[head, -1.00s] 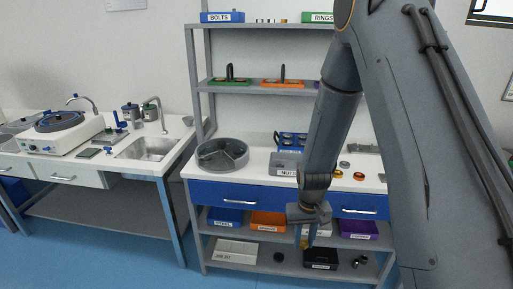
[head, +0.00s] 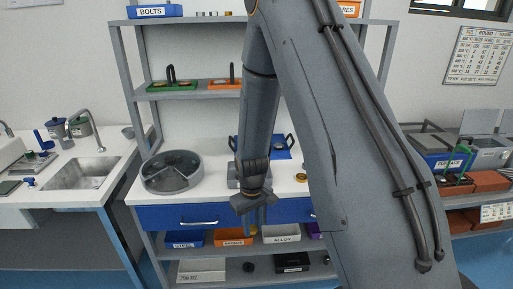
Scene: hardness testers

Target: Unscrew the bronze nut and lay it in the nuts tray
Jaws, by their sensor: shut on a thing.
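My gripper (head: 255,218) points down in front of the blue drawers of the white-topped bench (head: 130,190). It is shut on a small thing. A gold-brown bit between the fingers fits the bronze nut (head: 252,229), but it is too small to make out its shape or any thread. The grey nuts tray (head: 233,179) is on the bench top behind my wrist. My arm hides most of it, and its label cannot be read now.
A round grey divided tray (head: 171,174) stands on the bench at left. A blue holder (head: 281,152) and a small ring-like part (head: 301,177) lie right of my wrist. Below are a steel bin (head: 184,240), an orange bin (head: 234,239) and an alloy bin (head: 281,235). My arm hides the bench's right part.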

